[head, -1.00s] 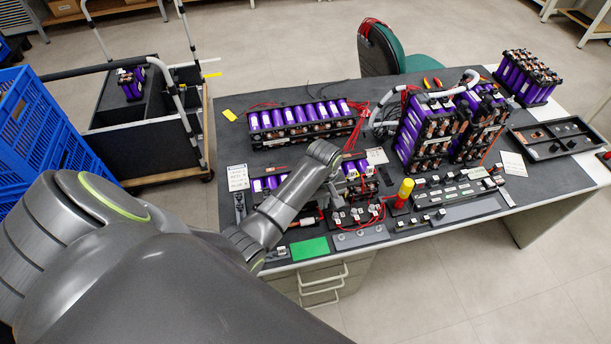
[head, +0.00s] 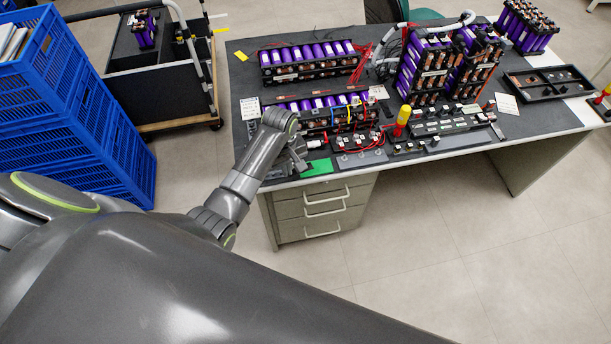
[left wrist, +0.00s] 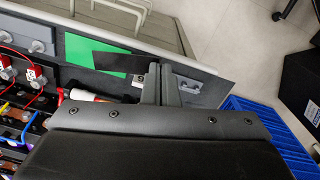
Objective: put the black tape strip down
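The black tape strip (left wrist: 97,61) shows in the left wrist view as a flat dark band. It overlaps the edge of the green pad (left wrist: 90,50) and runs to my left gripper's fingers (left wrist: 161,84). The fingers are close together and appear shut on it. In the head view, my left gripper (head: 300,165) is at the table's front left, beside the green pad (head: 317,168); the strip cannot be made out there. My right gripper is not in view.
A grey fixture (left wrist: 187,84) and a white-and-red cylinder (left wrist: 82,95) lie close to the fingers. Wired terminal blocks (head: 352,140) and purple cell packs (head: 308,62) fill the table behind. Drawers (head: 325,212) are below; blue crates (head: 75,110) stand left.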

